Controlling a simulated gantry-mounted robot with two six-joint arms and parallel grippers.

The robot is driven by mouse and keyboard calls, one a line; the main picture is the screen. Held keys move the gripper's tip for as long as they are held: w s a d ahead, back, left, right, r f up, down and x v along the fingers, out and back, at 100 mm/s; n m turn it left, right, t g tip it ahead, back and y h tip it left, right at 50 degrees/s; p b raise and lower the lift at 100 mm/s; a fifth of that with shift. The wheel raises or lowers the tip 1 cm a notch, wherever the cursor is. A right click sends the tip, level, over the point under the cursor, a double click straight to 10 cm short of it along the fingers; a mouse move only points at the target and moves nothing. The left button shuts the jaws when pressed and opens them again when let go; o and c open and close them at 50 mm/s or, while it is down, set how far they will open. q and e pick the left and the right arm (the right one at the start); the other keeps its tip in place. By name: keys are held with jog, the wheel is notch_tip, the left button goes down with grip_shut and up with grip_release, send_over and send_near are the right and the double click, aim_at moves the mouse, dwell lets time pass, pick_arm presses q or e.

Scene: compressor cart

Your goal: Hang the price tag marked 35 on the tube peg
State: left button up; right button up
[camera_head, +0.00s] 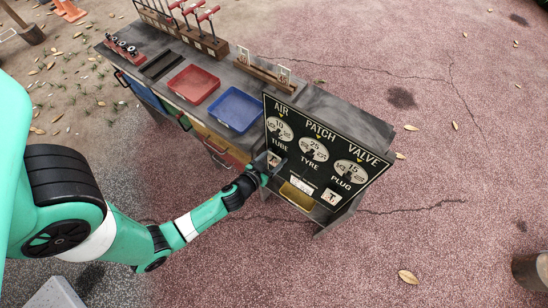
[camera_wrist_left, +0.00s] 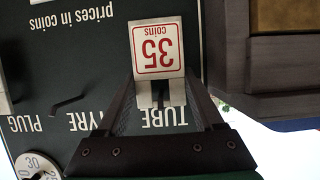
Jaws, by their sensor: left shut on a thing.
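My left gripper (camera_head: 268,166) is at the left part of the black price board (camera_head: 318,140), just below the TUBE label. It is shut on the price tag marked 35 (camera_wrist_left: 158,48), a white tag with red print, upside down in the left wrist view. In that view the tag is in front of the board beside the TUBE lettering (camera_wrist_left: 163,117). The tube peg is hidden behind the tag and fingers, so I cannot tell whether the tag touches it. A thin dark peg (camera_wrist_left: 67,103) shows bare by the TYRE label. My right gripper is not in view.
A wooden rack (camera_head: 264,76) with small white tags stands on the cart top behind the board. Red (camera_head: 193,84) and blue (camera_head: 236,108) trays lie to its left. Dials line the board's upper part.

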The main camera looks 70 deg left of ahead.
pick_arm(q)
jog(key=o, duration=1.3)
jog(key=v, duration=1.1)
jog(key=shift+s+d+r+b, duration=0.15)
jog(key=shift+s+b, duration=0.1)
jog(key=shift+b, duration=0.15)
